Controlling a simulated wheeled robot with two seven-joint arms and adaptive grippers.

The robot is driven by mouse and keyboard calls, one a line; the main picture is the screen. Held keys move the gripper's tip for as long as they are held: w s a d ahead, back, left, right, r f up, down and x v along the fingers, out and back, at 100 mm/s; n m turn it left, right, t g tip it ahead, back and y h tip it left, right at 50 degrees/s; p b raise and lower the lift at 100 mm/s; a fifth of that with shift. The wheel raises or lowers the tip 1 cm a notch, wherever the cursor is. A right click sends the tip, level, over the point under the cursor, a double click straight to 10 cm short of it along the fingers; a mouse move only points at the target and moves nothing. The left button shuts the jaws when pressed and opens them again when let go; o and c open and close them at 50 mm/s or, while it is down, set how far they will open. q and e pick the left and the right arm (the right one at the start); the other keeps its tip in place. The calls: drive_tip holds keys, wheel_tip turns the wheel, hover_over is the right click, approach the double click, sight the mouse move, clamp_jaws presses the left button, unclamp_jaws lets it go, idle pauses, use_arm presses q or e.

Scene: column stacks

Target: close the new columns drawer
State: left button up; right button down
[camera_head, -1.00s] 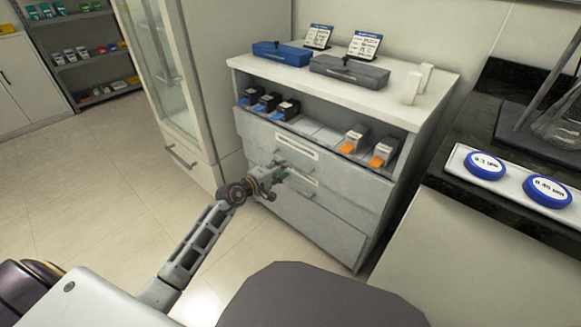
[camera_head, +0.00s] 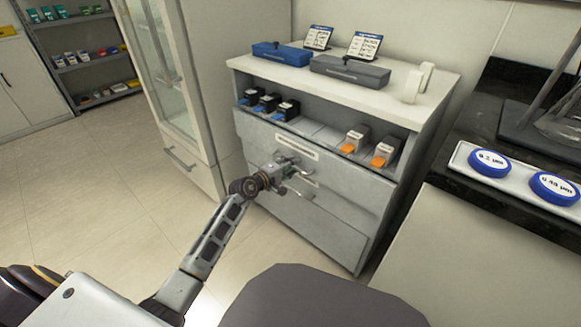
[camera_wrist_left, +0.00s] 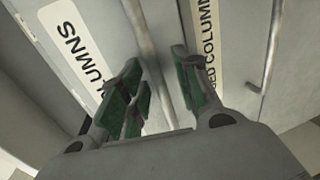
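The upper drawer (camera_head: 256,135) of the grey cabinet has a pale label; in the left wrist view its label (camera_wrist_left: 82,42) shows "COLUMNS", its first word cut off. The lower drawer (camera_head: 325,222) has a label (camera_wrist_left: 208,45) reading "…ED COLUMN…" and a bar handle (camera_wrist_left: 270,48). My left gripper (camera_head: 288,164) is at the drawer fronts, below the upper label. Its green-padded fingers (camera_wrist_left: 160,88) are apart, with a metal bar or edge between them. I cannot tell whether they touch it, or how far the upper drawer stands out. My right gripper is out of view.
The cabinet's open shelf (camera_head: 315,130) holds blue-tipped and orange-tipped cartons. A blue box (camera_head: 280,53) and a grey box (camera_head: 350,71) stand on top. A dark bench (camera_head: 520,185) is at right, a glass-door cabinet (camera_head: 165,60) at left. Floor is clear at left.

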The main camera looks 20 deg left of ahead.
use_arm(q)
drive_tip(key=shift+c, duration=0.5)
clamp_jaws()
drive_tip(key=shift+w+d+r, duration=0.1)
drive_tip(key=shift+w+d, duration=0.1)
drive_tip(key=shift+w, duration=0.35)
drive_tip(key=shift+w+d, duration=0.2)
drive_tip(key=shift+w, duration=0.35)
